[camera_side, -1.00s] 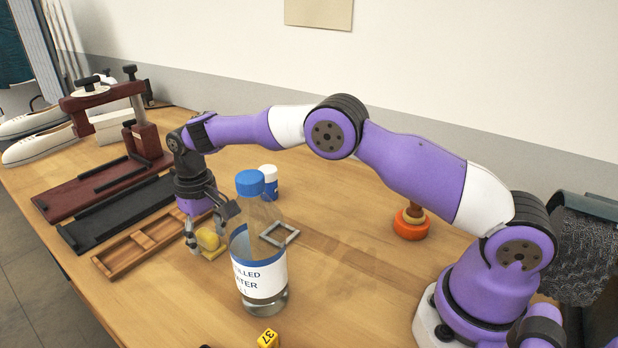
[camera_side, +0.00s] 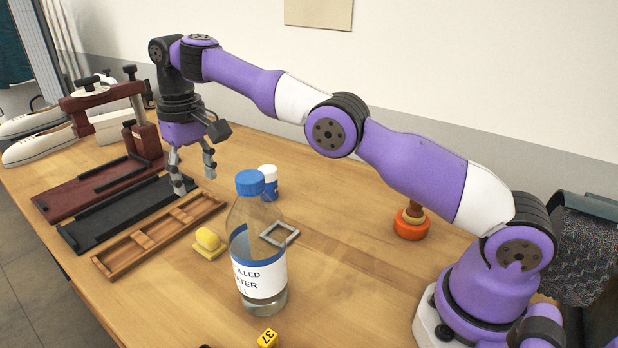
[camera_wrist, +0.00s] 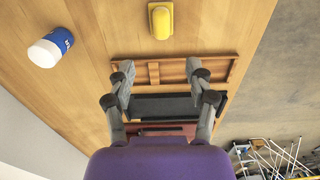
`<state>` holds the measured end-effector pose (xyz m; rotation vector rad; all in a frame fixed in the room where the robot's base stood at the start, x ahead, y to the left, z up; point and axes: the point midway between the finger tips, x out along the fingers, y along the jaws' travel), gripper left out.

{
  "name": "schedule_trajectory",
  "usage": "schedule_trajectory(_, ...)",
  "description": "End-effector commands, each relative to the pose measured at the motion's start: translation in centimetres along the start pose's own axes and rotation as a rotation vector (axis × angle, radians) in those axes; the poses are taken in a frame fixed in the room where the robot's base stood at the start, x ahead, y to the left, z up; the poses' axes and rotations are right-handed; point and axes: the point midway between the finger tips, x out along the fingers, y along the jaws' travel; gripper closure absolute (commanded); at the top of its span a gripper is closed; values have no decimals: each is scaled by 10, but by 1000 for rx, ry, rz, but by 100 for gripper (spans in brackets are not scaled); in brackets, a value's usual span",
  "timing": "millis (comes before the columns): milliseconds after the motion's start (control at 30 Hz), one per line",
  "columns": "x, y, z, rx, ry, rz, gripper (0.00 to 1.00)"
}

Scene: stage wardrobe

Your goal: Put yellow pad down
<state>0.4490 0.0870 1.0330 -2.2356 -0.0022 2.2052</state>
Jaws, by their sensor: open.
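The yellow pad (camera_side: 209,242) rests on the table between the wooden divided tray and the water bottle, with a rounded yellow top on a flat base. It also shows at the top of the wrist view (camera_wrist: 160,20), apart from my fingers. My gripper (camera_side: 194,186) is open and empty, raised above the black and wooden trays, up and to the left of the pad. In the wrist view my gripper's fingers (camera_wrist: 160,72) are spread wide with nothing between them.
A clear bottle (camera_side: 258,270) with a blue cap stands right of the pad. Behind it are a blue-and-white bottle (camera_side: 268,182) and a grey square frame (camera_side: 279,234). The wooden tray (camera_side: 112,270), black tray (camera_side: 82,238) and dark red press (camera_side: 60,203) lie left. A yellow numbered marker (camera_side: 268,339) sits in front.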

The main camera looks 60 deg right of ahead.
Motion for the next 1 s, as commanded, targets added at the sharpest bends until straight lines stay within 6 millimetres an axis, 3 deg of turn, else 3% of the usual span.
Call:
schedule_trajectory(167,-50,18,15,2,81,-13,38)
schedule_trajectory(300,-86,38,50,3,171,-22,38)
schedule_trajectory(433,-101,55,97,3,252,-23,38)
schedule_trajectory(567,-96,70,150,3,334,-19,38)
schedule_trajectory(700,-73,80,201,2,410,-11,38)
schedule_trajectory(833,-49,85,230,1,456,-3,38)
schedule_trajectory(1000,-34,87,245,0,481,2,38)
